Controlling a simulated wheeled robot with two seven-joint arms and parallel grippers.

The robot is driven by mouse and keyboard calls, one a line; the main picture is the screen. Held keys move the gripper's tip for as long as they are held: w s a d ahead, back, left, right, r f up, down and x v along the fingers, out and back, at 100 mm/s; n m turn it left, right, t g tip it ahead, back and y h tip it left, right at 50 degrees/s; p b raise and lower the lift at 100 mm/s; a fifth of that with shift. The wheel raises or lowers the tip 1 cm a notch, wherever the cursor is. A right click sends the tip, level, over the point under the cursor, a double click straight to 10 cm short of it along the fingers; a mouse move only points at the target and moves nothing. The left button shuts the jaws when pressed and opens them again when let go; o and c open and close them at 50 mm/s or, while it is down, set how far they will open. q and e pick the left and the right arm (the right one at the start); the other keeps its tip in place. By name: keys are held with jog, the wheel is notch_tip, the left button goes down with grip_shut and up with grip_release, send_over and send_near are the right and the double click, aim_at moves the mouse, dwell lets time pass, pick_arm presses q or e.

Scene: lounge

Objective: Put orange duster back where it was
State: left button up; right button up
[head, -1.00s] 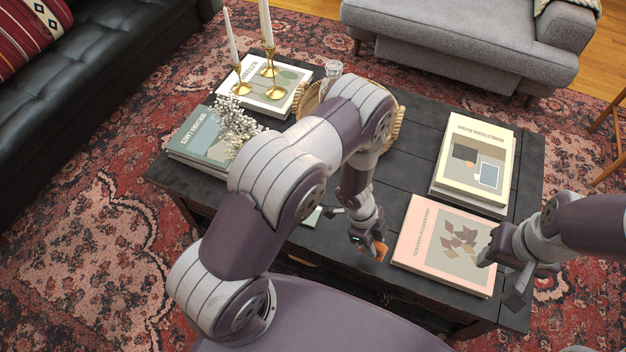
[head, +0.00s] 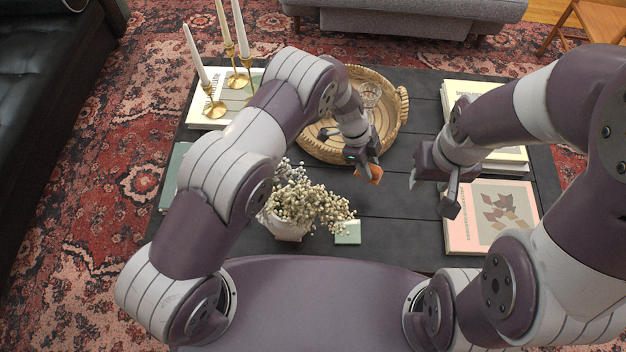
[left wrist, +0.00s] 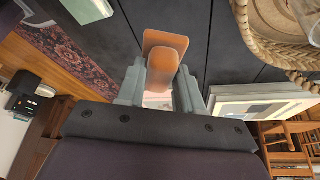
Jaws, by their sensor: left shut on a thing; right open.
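The orange duster (head: 376,173) is in my left gripper (head: 366,166), above the dark coffee table (head: 400,225) near the front of the round wicker tray. In the left wrist view the orange duster (left wrist: 163,55) sits between the two fingers of my left gripper (left wrist: 160,88), which is shut on it. Only its orange part shows clearly. My right gripper (head: 430,190) is open and empty, over the table to the right of the left gripper, left of the pink book.
The wicker tray (head: 398,128) holds a glass (head: 370,92). White flowers (head: 305,200) in a pot and a small green box (head: 347,232) stand at the front. A pink book (head: 480,240) lies right; brass candlesticks (head: 213,108) stand back left.

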pick_arm(q)
jog(key=a+f, duration=0.2)
jog(key=a, duration=0.1)
jog(key=a+f, duration=0.2)
jog(key=a, duration=0.2)
jog(key=a+f+b, duration=0.1)
jog(key=a+f, duration=0.1)
jog(key=a, duration=0.1)
jog(key=shift+w+a+f, duration=0.1)
jog(key=shift+a+f, duration=0.1)
jog(key=f, duration=0.3)
jog(key=shift+a+f+b, duration=0.2)
jog(key=shift+f+b, duration=0.15)
jog(key=shift+f, duration=0.3)
jog(key=shift+f, duration=0.2)
jog(key=o, duration=1)
jog(key=shift+r, duration=0.1)
